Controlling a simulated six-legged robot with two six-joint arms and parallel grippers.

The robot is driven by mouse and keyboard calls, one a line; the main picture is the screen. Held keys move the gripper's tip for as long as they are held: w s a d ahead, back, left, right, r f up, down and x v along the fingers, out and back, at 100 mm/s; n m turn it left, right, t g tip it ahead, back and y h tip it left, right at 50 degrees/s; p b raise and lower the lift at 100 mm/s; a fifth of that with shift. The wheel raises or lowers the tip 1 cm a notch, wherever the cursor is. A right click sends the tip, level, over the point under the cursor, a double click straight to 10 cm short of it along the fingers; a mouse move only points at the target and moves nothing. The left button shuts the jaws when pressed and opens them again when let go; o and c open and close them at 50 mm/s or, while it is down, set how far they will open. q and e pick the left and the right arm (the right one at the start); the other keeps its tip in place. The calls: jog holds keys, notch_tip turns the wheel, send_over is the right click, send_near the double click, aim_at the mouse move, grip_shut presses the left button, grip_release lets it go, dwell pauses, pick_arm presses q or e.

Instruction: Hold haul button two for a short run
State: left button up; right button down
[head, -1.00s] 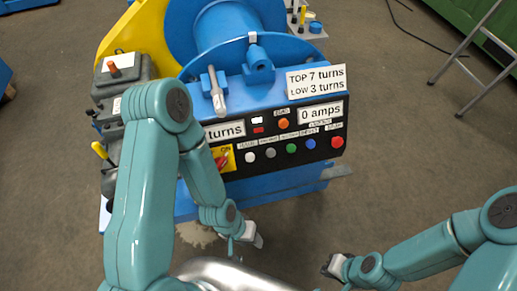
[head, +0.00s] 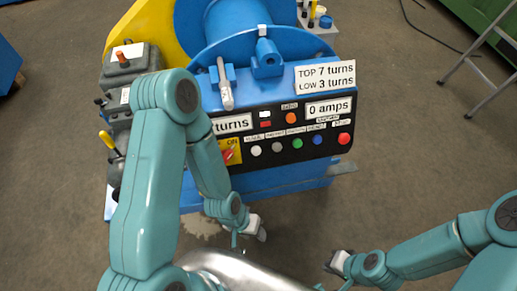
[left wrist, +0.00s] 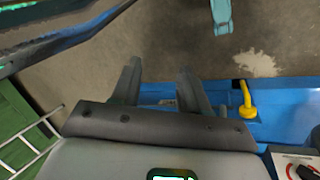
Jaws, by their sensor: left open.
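The black control panel (head: 290,160) on the blue winch shows a row of white (head: 256,151), grey (head: 277,147), green (head: 297,143), blue (head: 318,139) and red (head: 344,138) buttons. Their small labels are too blurred to read surely. A red rotary switch (head: 229,156) sits on a yellow plate marked ON. The amps display (head: 328,110) reads 0; the turns display (head: 232,124) is partly hidden by my left arm. My left gripper (head: 262,234) is below the panel, apart from the buttons; its fingers (left wrist: 160,85) are spread and empty. My right gripper (head: 330,265) is low, clear of the panel.
A sign (head: 325,77) reads TOP 7 turns, LOW 3 turns. A grey lever (head: 225,88) stands above the panel. A grey box (head: 130,65) with an orange knob and a yellow handle (head: 107,139) are at left. A ladder (head: 490,95) stands at right. Floor is open right of the winch.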

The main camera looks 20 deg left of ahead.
pick_arm(q)
jog(key=shift+c, duration=0.3)
grip_shut()
dwell(1.6)
